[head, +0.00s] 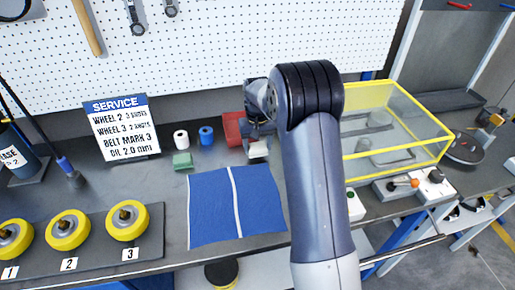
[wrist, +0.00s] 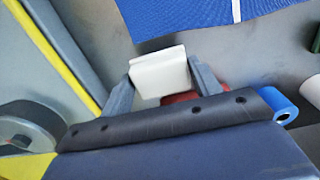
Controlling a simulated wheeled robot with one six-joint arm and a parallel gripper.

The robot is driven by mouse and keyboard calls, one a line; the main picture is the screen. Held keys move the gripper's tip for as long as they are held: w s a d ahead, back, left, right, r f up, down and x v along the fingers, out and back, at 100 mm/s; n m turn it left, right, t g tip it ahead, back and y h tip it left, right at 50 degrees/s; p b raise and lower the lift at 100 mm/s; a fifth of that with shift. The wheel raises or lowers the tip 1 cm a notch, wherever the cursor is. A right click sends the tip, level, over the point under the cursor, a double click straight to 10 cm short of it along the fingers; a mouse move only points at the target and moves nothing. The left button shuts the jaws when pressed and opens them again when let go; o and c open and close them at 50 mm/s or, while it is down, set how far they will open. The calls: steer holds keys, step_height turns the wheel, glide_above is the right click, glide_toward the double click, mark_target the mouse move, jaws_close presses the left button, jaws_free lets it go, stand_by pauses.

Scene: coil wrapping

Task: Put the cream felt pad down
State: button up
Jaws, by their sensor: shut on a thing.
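My gripper (wrist: 162,72) is shut on the cream felt pad (wrist: 158,80), a pale block gripped between the two grey fingers in the wrist view. In the head view the cream felt pad (head: 259,149) shows below my gripper (head: 259,138), just beyond the far right corner of the blue cloth. Whether the pad touches the bench top or hangs a little above it, I cannot tell. My arm hides part of the bench to the right of the cloth.
A blue cloth (head: 212,207) with a white stripe lies in front. A green block (head: 182,160), white roll (head: 181,139), blue roll (head: 206,135) and red object (head: 232,129) stand nearby. A yellow-edged clear case (head: 420,150) is at right. Yellow wheels (head: 68,230) sit at left.

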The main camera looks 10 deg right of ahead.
mark_target(258, 146)
steer(key=shift+f, duration=1.05)
steer(key=shift+f, duration=0.1)
steer(key=o, duration=0.9)
steer(key=shift+o, duration=0.2)
step_height(258, 146, up, 12)
steer(key=b, duration=0.1)
